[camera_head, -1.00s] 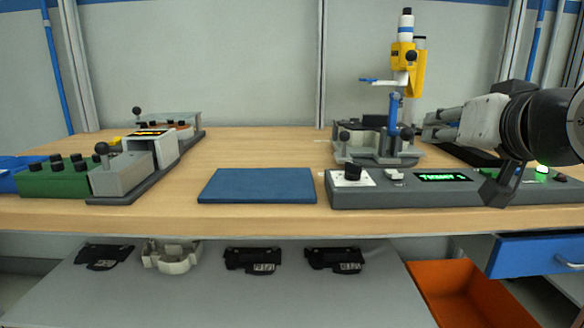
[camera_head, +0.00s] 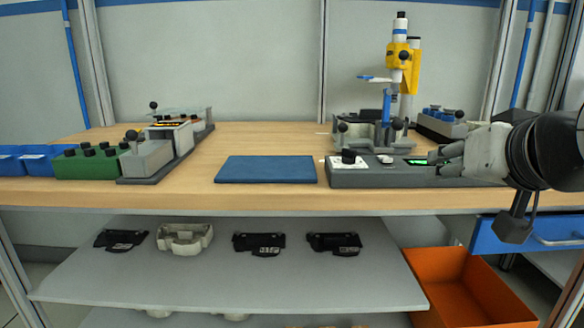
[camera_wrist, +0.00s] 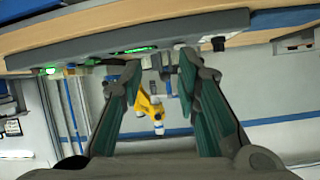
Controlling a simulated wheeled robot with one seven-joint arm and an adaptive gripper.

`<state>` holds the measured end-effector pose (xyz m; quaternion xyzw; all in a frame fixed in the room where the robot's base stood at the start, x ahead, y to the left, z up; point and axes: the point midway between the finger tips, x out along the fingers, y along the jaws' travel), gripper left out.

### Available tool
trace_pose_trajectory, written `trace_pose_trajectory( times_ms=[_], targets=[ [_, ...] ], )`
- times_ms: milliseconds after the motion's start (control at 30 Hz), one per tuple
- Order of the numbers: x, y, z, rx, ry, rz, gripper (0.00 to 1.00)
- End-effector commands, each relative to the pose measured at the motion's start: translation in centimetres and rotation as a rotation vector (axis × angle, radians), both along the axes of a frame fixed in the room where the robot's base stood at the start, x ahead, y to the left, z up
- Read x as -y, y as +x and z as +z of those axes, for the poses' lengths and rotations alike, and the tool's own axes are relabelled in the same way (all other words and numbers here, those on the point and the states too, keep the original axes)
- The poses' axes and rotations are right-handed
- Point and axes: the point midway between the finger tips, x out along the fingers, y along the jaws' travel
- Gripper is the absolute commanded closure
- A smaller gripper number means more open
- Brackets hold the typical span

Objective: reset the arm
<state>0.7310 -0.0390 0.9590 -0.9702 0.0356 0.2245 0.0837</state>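My gripper (camera_head: 446,156) is at the right of the head view, in front of the control panel at the table's front edge. Its fingers point left and cover part of the panel's green display. In the wrist view my gripper (camera_wrist: 156,95) has its two fingers wide apart. Nothing is between the fingertips; the yellow press head (camera_wrist: 150,106) shows in the gap, well behind them. My gripper is open and empty.
The grey control panel (camera_head: 395,178) lies along the front edge, with the yellow-topped press (camera_head: 400,54) behind. A blue mat (camera_head: 266,170) lies mid-table. A green block (camera_head: 87,164) and fixtures stand left. Black parts (camera_head: 257,243) lie on the lower shelf; an orange bin (camera_head: 447,270) is below right.

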Motion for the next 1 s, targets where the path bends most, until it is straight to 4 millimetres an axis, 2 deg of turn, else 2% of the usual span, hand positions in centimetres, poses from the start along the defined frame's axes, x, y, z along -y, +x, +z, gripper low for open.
trace_pose_trajectory(
  times_ms=[267,367,500,600,900,1000],
  targets=[
    [-0.9,-4.8,-6.0,-0.266,-0.018,0.017,0.70],
    [-1.5,-7.9,-8.7,-0.410,-0.027,0.031,0.70],
    [-2.3,-13.7,-12.6,-0.646,-0.039,0.061,0.70],
    [-2.9,-17.4,-14.4,-0.789,-0.044,0.082,0.70],
    [-4.0,-26.5,-16.8,-1.119,-0.049,0.140,0.70],
    [-3.9,-25.8,-14.9,-1.095,-0.050,0.139,0.70]
  ],
)
